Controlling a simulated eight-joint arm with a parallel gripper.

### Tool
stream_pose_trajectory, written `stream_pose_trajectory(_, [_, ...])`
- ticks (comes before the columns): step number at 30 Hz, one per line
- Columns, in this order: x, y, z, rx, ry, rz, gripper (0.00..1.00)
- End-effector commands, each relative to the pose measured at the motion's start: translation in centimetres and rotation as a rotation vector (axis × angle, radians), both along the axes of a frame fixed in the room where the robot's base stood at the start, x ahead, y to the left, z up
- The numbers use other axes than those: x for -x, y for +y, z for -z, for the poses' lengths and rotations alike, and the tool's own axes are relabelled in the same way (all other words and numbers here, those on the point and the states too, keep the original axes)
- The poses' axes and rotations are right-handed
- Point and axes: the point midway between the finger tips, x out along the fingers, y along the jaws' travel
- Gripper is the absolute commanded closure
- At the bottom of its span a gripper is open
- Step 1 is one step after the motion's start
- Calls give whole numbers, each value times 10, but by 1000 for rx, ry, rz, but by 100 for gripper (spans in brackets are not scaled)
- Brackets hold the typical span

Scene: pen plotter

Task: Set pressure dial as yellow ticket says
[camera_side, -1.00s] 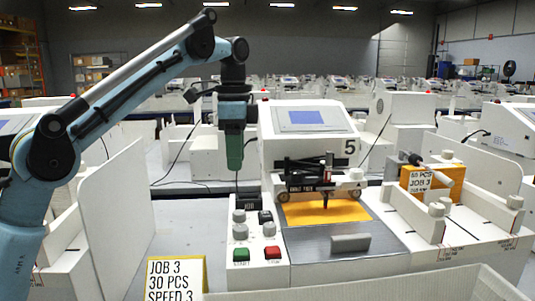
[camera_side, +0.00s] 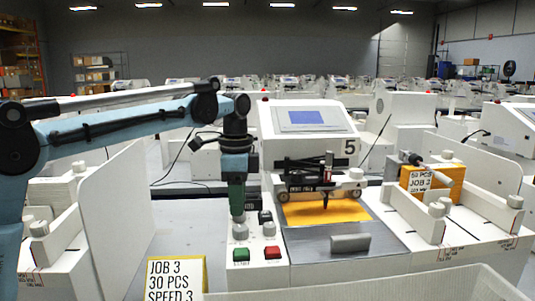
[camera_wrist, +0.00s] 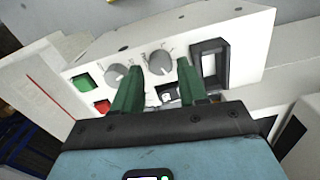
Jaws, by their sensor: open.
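The yellow-edged ticket (camera_side: 176,279) stands at the bottom of the side view and reads JOB 3, 30 PCS, SPEED 3. Its lower part is cut off, and I see no pressure line. The control panel has grey dials; one grey dial (camera_wrist: 158,62) sits between my fingertips in the wrist view, and another grey dial (camera_wrist: 117,74) is just left of them. The dial labels are too small to read, so I cannot tell which is pressure. My gripper (camera_wrist: 158,68) is open, pointing down at the panel (camera_side: 255,275); it also shows in the side view (camera_side: 237,213), hiding the rear dial. Contact is unclear.
A green button (camera_side: 241,254) and a red button (camera_side: 272,252) are at the panel's front. A white partition (camera_side: 123,220) stands at left.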

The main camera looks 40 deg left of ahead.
Motion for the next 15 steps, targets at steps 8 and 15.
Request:
stream_pose_trajectory(8, [0, 0, 20, 0, 0, 0, 58])
stream_pose_trajectory(15, [0, 0, 22, 0, 0, 0, 58])
